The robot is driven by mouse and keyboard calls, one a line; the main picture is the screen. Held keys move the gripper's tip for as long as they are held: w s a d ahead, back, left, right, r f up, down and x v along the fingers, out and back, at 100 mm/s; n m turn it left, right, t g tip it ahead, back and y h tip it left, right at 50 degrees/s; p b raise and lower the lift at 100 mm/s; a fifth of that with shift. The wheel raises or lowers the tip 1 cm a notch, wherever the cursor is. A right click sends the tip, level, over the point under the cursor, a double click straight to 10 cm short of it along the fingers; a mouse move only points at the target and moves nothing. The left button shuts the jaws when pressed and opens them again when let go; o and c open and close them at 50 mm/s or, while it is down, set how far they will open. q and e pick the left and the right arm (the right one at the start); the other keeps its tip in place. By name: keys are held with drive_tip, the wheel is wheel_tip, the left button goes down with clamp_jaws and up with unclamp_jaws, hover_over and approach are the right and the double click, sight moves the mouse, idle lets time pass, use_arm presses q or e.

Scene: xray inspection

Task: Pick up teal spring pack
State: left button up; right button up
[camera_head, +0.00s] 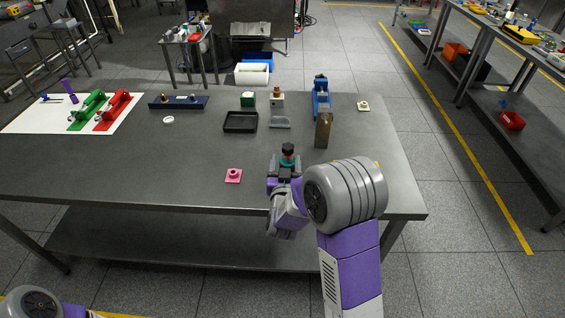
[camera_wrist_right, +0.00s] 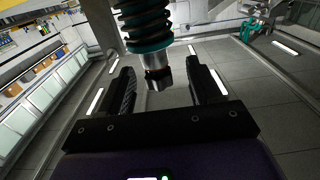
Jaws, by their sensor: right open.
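The teal spring pack (camera_head: 288,150) stands near the front edge of the grey table in the head view, just beyond my right gripper. In the right wrist view the spring pack (camera_wrist_right: 146,30) shows dark coils, a teal band and a metal end. My right gripper (camera_head: 285,168) has its two dark fingers apart. In the right wrist view the gripper (camera_wrist_right: 161,75) has the pack's metal end between its fingers, with gaps visible on both sides. My left gripper is out of view. The pack's lower part is hidden by my gripper in the head view.
A brown-grey upright block (camera_head: 323,130) stands behind to the right. A black tray (camera_head: 240,122), a blue device (camera_head: 321,97) and a white mat (camera_head: 40,118) are farther back. The table's front left is clear.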

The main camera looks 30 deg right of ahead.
drive_tip(key=shift+w+d, duration=0.6)
drive_tip(key=shift+d, duration=0.05)
drive_tip(key=shift+f+x, duration=0.15)
drive_tip(key=shift+x, duration=0.95)
drive_tip(key=shift+f+x, duration=0.15)
drive_tip(key=shift+x, duration=0.9)
clamp_jaws()
